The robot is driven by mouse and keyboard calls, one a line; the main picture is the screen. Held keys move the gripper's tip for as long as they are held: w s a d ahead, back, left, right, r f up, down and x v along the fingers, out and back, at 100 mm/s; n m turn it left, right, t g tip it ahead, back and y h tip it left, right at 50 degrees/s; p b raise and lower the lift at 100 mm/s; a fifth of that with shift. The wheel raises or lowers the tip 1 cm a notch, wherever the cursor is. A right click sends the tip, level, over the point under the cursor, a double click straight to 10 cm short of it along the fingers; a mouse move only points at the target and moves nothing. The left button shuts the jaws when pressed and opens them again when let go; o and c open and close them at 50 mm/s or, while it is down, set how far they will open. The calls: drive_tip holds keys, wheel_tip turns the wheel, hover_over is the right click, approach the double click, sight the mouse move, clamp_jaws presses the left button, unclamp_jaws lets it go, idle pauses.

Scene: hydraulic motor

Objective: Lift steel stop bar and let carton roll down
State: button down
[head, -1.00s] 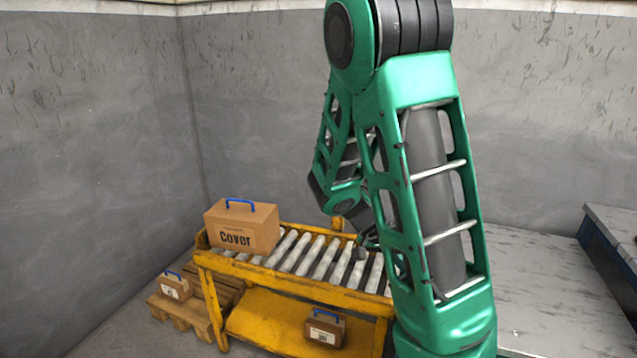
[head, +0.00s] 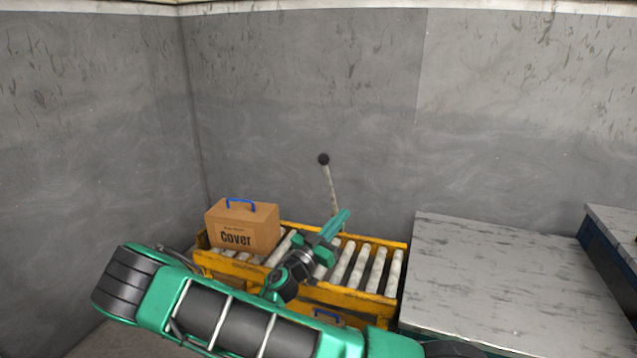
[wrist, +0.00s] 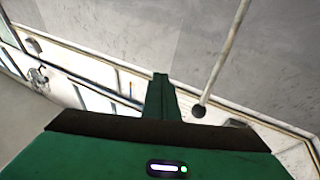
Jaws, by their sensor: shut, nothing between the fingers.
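The brown carton (head: 243,228) marked "Cover", with a blue handle, sits at the left end of the roller conveyor (head: 395,268). A pale rod with a black knob (head: 323,159) stands up, slightly tilted, at the conveyor's far side. I cannot tell whether it is the stop bar or its lever. My gripper (head: 343,216) is shut and empty above the rollers, right of the carton and in front of the rod's lower part. In the wrist view, my shut fingers (wrist: 160,80) point away, and the rod's dark knob (wrist: 199,110) shows beside them, apart in the picture.
A grey-topped table (head: 500,260) stands right of the conveyor, and a dark blue unit (head: 605,255) stands farther right. Grey walls close the back and left. My arm covers most of the lower shelf, where part of another blue-handled carton (head: 328,317) shows.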

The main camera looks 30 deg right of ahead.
sight(325, 170)
drive_tip(key=w+a+n+t+y, duration=0.1)
drive_tip(key=w+a+n+t, duration=0.35)
drive_tip(key=a+t, duration=0.35)
drive_tip(key=shift+m, duration=0.35)
drive_tip(key=x, duration=1.4)
drive_tip(key=shift+w+f, duration=0.15)
drive_tip(key=shift+w, duration=0.2)
drive_tip(key=shift+y, duration=0.3)
